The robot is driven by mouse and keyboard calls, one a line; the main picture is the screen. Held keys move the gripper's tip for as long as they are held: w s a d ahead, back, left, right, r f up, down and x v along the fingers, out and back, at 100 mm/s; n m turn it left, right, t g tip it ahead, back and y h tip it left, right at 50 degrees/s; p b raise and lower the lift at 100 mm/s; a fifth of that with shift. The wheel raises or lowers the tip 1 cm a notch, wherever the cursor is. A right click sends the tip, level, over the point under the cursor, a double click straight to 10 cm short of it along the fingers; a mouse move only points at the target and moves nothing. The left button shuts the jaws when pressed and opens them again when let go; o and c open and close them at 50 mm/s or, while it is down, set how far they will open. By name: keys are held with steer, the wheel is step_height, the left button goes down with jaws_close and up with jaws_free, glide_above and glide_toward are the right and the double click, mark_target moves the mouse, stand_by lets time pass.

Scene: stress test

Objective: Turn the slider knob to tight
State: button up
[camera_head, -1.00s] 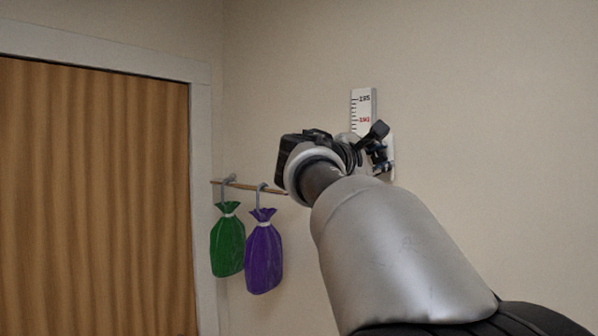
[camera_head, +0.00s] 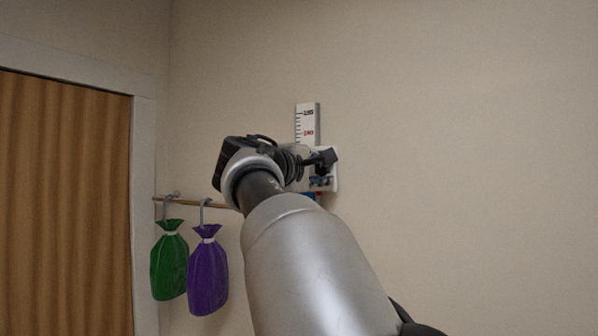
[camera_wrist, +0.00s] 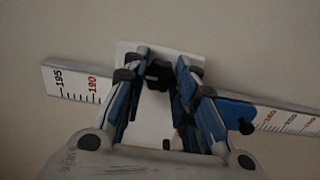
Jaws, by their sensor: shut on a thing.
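A white ruler (camera_head: 307,122) with black and red numbers is fixed upright on the wall in the head view. It runs across the wrist view (camera_wrist: 75,84). A white slider plate (camera_head: 333,178) sits over the ruler, and it also shows in the wrist view (camera_wrist: 155,119). The black slider knob (camera_wrist: 158,74) is on this plate, between the blue-padded fingers of my gripper (camera_wrist: 162,64). My gripper (camera_head: 322,168) is at the plate and shut on the knob. The fingers hide part of the plate, and I cannot read the knob's setting.
A green bag (camera_head: 169,262) and a purple bag (camera_head: 208,272) hang from hooks on a thin wooden rod (camera_head: 222,205), left of and below my wrist. The wall on the right is bare.

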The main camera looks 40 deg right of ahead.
steer(key=o, duration=1.2)
steer(key=shift+c, duration=0.2)
steer(key=v, duration=1.2)
